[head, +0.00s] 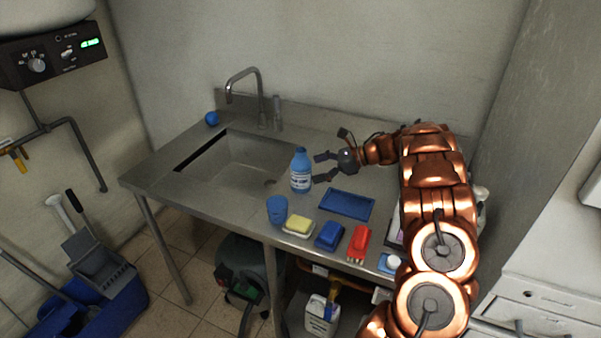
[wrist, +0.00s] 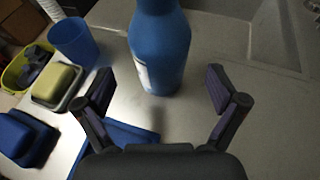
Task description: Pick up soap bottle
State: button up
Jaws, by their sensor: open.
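The soap bottle (head: 301,171) is blue with a white label and stands upright on the steel counter, at the right edge of the sink basin. My gripper (head: 322,167) is just to the right of it in the head view, open, with its fingers pointing at the bottle. In the wrist view the bottle (wrist: 159,50) stands upright ahead of the open fingers (wrist: 163,92), roughly midway between their lines. No contact shows. The bottle's top is cut off in the wrist view.
A blue cup (head: 277,209), a yellow sponge (head: 299,223), a blue block (head: 329,236) and a red brush (head: 359,243) line the counter's front edge. A blue tray (head: 346,204) lies below my gripper. The faucet (head: 245,88) stands behind the sink.

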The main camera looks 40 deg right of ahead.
aim_at(302, 171)
jog(key=shift+w+a+r+p, duration=0.1)
jog(key=shift+w+a+p, duration=0.25)
jog(key=shift+a+p, duration=0.15)
jog(key=p+x, duration=0.2)
jog(key=x, duration=0.1)
jog(key=shift+w+a+r, duration=0.1)
jog(key=shift+w, duration=0.05)
jog(key=shift+w+a+f, duration=0.2)
jog(key=shift+a+f, duration=0.05)
jog(key=shift+f, duration=0.05)
jog(key=shift+c, duration=0.4)
jog(key=c, duration=1.3)
